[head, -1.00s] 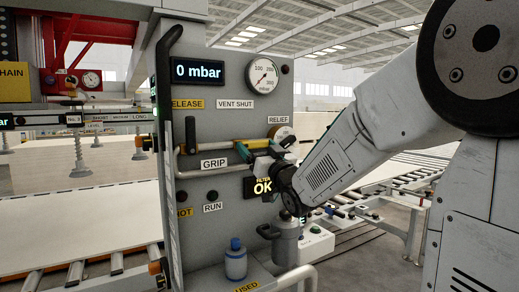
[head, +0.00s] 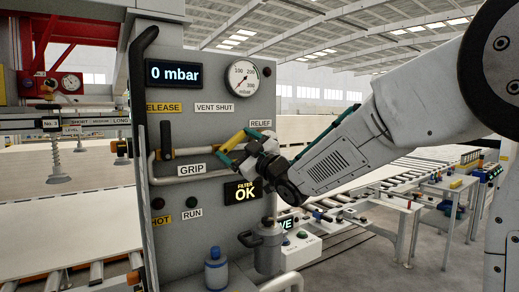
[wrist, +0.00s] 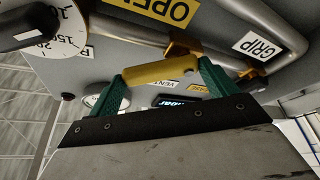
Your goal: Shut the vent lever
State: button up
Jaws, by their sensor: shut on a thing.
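The vent lever's yellow handle (head: 234,141) is on the grey control panel (head: 222,62), below the VENT SHUT label (head: 214,107). My gripper (head: 240,145) has its green fingers on either side of the handle and is shut on it. In the wrist view, the yellow handle (wrist: 160,72) spans between the two green fingers of my gripper (wrist: 163,80). The handle slopes up to the right in the head view. The lever's pivot is largely hidden by my gripper, so I cannot tell its exact setting.
A black-handled lever (head: 166,139) stands left of my gripper, near a bent pipe (head: 185,177) and the GRIP label (head: 193,168). The display (head: 174,74) reads 0 mbar, beside a round gauge (head: 243,77). A blue-topped bottle (head: 215,270) is below. Conveyor rollers lie right.

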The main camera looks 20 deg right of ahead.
jog(key=n, duration=0.1)
jog(key=n+g, duration=0.1)
jog(key=shift+a+r+n+y, duration=0.2)
jog(key=shift+n+y, duration=0.1)
jog(key=shift+y, duration=0.1)
jog(key=n, duration=0.1)
jog(key=n+g, duration=0.1)
jog(key=n, duration=0.2)
jog(key=shift+s+a+r+g, duration=0.15)
jog(key=shift+a+r+g, duration=0.15)
jog(key=shift+r+g, duration=0.1)
jog(key=n, duration=0.2)
jog(key=a+n+g, duration=0.1)
jog(key=n+g, duration=0.1)
jog(key=n, duration=0.1)
jog(key=shift+s+a+r+n, duration=0.15)
jog(key=shift+s+r+n, duration=0.05)
jog(key=shift+r+n, duration=0.1)
jog(key=o, duration=1.2)
jog(key=shift+o, duration=0.2)
jog(key=v, duration=0.7)
jog(key=shift+s, duration=0.3)
jog(key=shift+r, duration=0.1)
